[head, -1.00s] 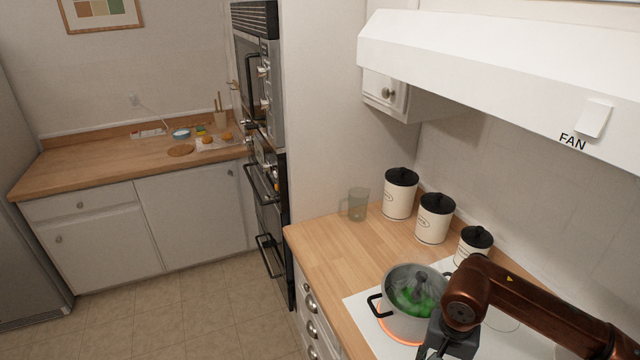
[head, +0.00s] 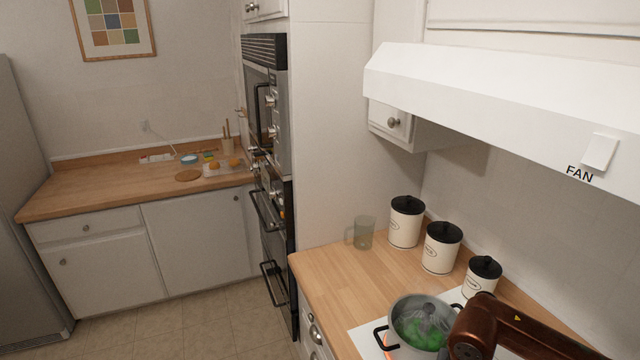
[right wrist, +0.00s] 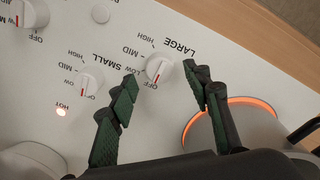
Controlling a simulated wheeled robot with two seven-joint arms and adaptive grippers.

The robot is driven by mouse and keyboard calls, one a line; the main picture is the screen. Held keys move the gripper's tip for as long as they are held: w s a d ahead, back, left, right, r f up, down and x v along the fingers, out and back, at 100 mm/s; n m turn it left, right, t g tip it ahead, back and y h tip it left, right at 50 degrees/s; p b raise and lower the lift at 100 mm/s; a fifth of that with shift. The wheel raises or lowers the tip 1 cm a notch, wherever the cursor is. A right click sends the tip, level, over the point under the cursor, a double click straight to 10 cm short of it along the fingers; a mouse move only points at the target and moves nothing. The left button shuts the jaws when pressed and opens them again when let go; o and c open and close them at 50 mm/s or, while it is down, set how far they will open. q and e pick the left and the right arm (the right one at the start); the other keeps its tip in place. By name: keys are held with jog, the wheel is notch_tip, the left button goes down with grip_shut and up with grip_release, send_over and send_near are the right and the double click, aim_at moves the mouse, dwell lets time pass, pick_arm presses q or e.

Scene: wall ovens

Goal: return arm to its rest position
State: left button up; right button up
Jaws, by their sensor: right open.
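My right arm comes in at the lower right of the head view, its gripper below the frame edge. In the right wrist view my right gripper (right wrist: 168,92) is open and empty. Its dark green fingers are above the white stove top (right wrist: 120,45), near the knob (right wrist: 158,69) marked LARGE. I cannot tell whether a finger touches that knob. A lidded pot (head: 418,322) with green contents stands on the stove. An orange glowing burner ring (right wrist: 235,108) shows beside the right finger. My left gripper is not in view.
The white range hood (head: 490,105) hangs above the stove. Three white canisters (head: 406,225) and a glass (head: 363,234) stand on the wooden counter (head: 335,277). The wall ovens (head: 268,160) are left of it. Open floor (head: 200,325) lies at the lower left.

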notch_tip(320, 180, up, 10)
notch_tip(320, 180, down, 12)
jog(key=shift+s+f, duration=0.1)
jog(key=shift+f, duration=0.1)
jog(key=m+p, duration=0.6)
jog(key=m, duration=0.1)
jog(key=r+m+p, duration=0.1)
jog(key=m+p, duration=0.2)
jog(key=shift+m+p, duration=0.3)
jog(key=shift+p, duration=0.05)
jog(key=m+p, duration=1)
jog(key=p, duration=0.1)
jog(key=shift+f+m+y, duration=0.1)
jog(key=shift+m+y, duration=0.2)
jog(key=shift+d+f+m+p, duration=0.1)
jog(key=shift+m+p, duration=0.6)
jog(key=shift+p, duration=0.15)
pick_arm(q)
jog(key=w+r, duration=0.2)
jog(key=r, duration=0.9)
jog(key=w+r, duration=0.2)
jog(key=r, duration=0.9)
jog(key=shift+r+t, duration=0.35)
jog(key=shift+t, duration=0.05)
pick_arm(e)
jog(key=shift+f, duration=0.1)
